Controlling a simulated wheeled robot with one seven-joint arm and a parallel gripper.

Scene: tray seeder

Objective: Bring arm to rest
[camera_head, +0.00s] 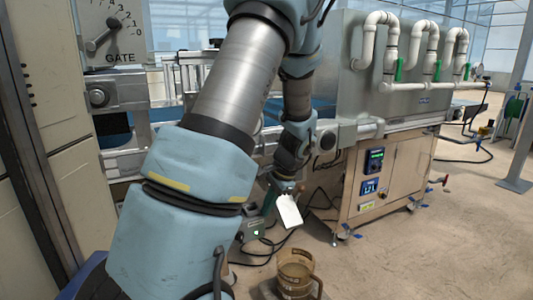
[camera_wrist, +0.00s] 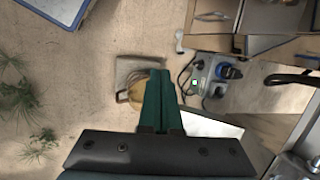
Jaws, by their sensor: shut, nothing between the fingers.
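My gripper (camera_wrist: 160,77) shows in the wrist view as two dark green fingers pressed together, with nothing between them. In the head view my arm reaches forward and bends down, and my gripper (camera_head: 269,201) hangs low in front of the steel machine. A white flat piece (camera_head: 288,211) shows beside the gripper; it also appears right of the fingers in the wrist view (camera_wrist: 212,126). I cannot tell whether it is fixed to the gripper. My upper arm hides much of the middle of the head view.
A steel machine with white pipes (camera_head: 412,62) and a control cabinet (camera_head: 400,175) stands at right. A tan can (camera_head: 296,277) stands on the floor below. A grey-green box with cables (camera_head: 254,232) lies near the gripper. A gate dial (camera_head: 113,28) is at upper left. Floor at right is open.

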